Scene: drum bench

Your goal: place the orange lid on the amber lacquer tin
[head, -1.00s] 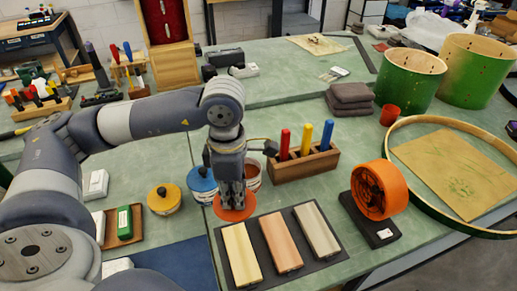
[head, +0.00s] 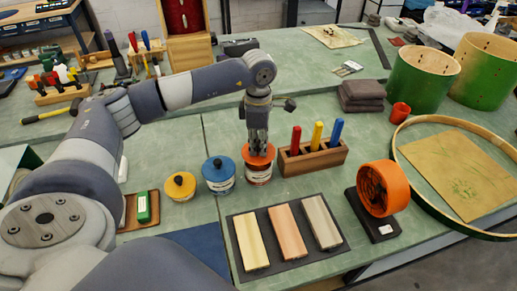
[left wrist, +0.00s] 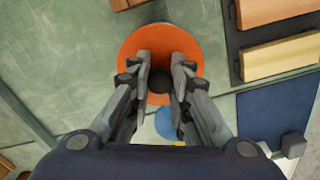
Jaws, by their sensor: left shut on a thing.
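The orange lid (head: 262,158) is a round disc with a dark knob. My left gripper (head: 259,152) points straight down and is shut on that knob. In the left wrist view the fingers (left wrist: 159,80) stand on either side of the knob, with the orange disc (left wrist: 190,44) spread out behind them. The amber lacquer tin (head: 258,178), with a pale label, stands on the bench directly under the lid. The lid looks level and at the tin's rim; whether it is fully seated cannot be told. My right gripper is not in view.
A blue-lidded tin (head: 219,178) and a yellow-lidded tin (head: 180,187) stand to the left. A wooden block (head: 312,160) with colored handles is close on the right. A dark mat (head: 285,236) with several bars lies in front, and an orange wheel (head: 382,188) farther right.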

